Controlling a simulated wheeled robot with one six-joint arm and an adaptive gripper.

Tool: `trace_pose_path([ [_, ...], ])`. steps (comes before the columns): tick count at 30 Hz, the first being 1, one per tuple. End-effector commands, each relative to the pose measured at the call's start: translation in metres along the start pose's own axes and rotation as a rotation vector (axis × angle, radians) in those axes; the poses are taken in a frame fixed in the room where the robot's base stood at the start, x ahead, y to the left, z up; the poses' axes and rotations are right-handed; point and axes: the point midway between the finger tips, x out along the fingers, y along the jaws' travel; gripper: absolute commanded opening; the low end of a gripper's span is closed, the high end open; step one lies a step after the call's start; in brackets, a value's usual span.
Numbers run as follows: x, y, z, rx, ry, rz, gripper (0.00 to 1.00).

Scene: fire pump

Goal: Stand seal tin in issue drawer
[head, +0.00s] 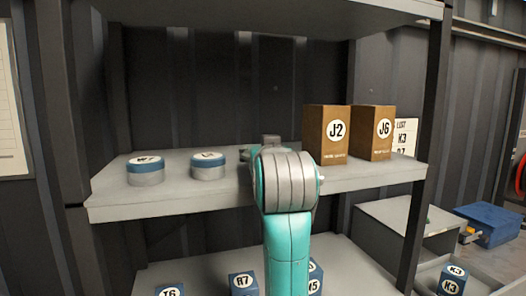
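Two round grey tins with blue bands and white labelled lids stand upright on the middle shelf: a left tin (146,171) and a right tin (208,166). Their lid labels are too slanted to read surely. The open issue drawer (486,284) is at the lower right, cut by the frame edge. A blue box marked K3 (453,281) stands in it. My teal and grey arm reaches over the shelf, right of the tins. My gripper (268,141) is mostly hidden behind the arm's wrist; its fingers and anything in them cannot be seen.
Brown boxes J2 (326,136) and J6 (372,134) stand on the shelf (140,207) at right. Blue boxes, one marked R7 (243,284), stand on the lower shelf. A dark post (424,150) separates shelf and drawer. A list (404,136) hangs behind. A blue case (488,222) is at far right.

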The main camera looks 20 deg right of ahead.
Motion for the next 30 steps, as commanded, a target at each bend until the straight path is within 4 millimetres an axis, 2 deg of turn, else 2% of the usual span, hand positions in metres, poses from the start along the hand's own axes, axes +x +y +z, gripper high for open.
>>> trace_pose_path([
  [13, -0.0014, 0.0001, 0.0039, 0.001, 0.003, 0.000, 0.31],
  [14, -0.0014, 0.0001, 0.0036, 0.001, 0.002, 0.000, 0.79],
  [16, -0.0013, 0.0001, 0.0034, 0.001, 0.002, 0.000, 0.97],
  [26, -0.0012, 0.0001, 0.0038, 0.001, 0.002, 0.000, 0.97],
  [30, -0.0091, -0.0005, 0.0036, 0.001, 0.004, -0.001, 0.97],
])
